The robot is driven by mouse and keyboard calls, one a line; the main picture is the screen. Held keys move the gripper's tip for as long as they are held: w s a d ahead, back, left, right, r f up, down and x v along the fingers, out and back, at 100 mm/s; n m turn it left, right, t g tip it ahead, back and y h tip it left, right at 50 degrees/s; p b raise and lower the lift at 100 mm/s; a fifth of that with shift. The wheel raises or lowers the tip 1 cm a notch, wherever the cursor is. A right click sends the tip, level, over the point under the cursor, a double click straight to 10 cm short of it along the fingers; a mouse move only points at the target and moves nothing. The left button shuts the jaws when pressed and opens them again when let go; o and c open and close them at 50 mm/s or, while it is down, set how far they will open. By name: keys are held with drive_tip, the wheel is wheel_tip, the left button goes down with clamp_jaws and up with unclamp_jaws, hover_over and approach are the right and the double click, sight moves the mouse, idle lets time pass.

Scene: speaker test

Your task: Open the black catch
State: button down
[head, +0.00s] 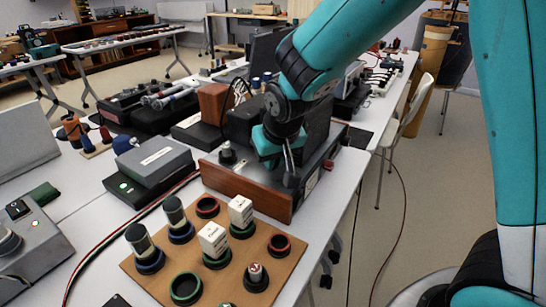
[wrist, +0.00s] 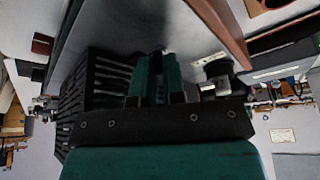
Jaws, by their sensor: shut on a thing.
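A dark grey case with a wooden front panel (head: 245,185) stands on the near table in the head view. My gripper (head: 287,172) is down at the right part of this case. In the wrist view its two teal fingers (wrist: 158,78) are close together over the grey top of the case. The fingers are shut on a small dark piece, which I take to be the black catch; they and the shadow hide most of it. A black knob (head: 228,155) stands on the case to the left of my gripper, and it shows right of the fingers in the wrist view (wrist: 216,72).
A wooden board (head: 210,262) with several rings, white blocks and dark green pegs lies in front of the case. A grey box (head: 155,160) stands to the left. A black slotted part (wrist: 98,85) is beside the fingers. The table's right edge is close.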

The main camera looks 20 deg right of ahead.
drive_tip(key=c, duration=1.2)
unclamp_jaws()
drive_tip(key=shift+r, duration=0.1)
drive_tip(key=p+v, duration=0.2)
drive_tip(key=v, duration=1.5)
drive_tip(key=shift+p, duration=0.3)
drive_tip(key=shift+s, duration=0.1)
